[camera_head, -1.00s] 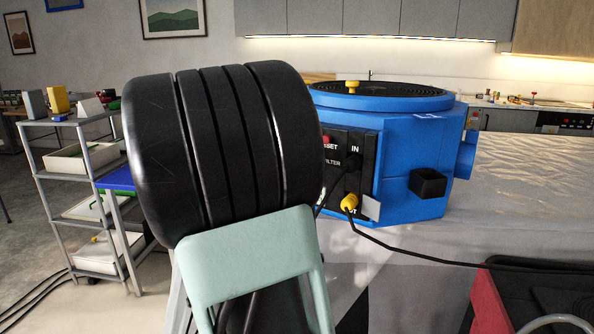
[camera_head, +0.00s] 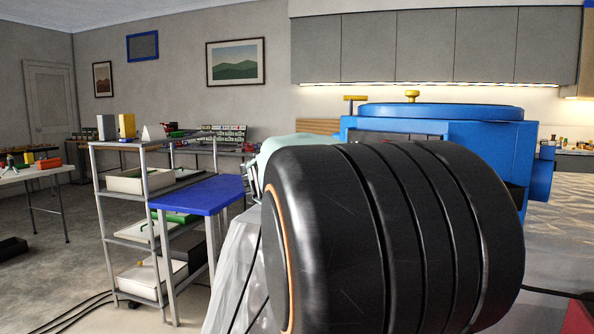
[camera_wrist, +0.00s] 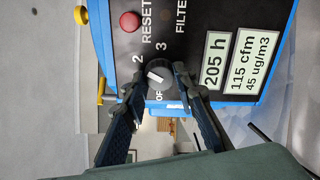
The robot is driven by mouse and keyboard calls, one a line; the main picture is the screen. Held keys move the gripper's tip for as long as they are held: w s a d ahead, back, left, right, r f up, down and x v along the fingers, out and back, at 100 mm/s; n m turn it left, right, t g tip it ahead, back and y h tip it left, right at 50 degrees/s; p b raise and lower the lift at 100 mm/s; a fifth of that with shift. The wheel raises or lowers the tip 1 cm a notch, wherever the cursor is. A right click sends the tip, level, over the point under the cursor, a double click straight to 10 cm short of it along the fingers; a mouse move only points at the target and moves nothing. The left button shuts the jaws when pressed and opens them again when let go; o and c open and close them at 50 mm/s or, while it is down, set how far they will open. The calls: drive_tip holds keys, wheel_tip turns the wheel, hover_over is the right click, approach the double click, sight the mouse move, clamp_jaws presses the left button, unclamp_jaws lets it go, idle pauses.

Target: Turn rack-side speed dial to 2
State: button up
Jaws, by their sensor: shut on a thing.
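The black speed dial (camera_wrist: 158,75) is on the dark control panel (camera_wrist: 178,35) of the blue machine. Its white pointer mark slants up and left in the wrist view, toward the side with the 2. The exact setting is hard to tell. The printed 2, 3 and part of OFF show around it, turned sideways. My gripper (camera_wrist: 159,78) has one finger on each side of the dial and is shut on it.
A red RESET button (camera_wrist: 130,21) and a yellow knob (camera_wrist: 80,15) are near the dial. In the head view, a grey rack (camera_head: 135,200) and a blue-topped table (camera_head: 200,194) stand left of my arm. Open floor lies farther left.

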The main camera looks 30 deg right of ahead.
idle(0.4)
drive_tip(key=o, duration=1.2)
drive_tip(key=shift+c, duration=0.2)
drive_tip(key=v, duration=0.7)
drive_tip(key=shift+a, duration=0.25)
drive_tip(key=shift+f, duration=0.1)
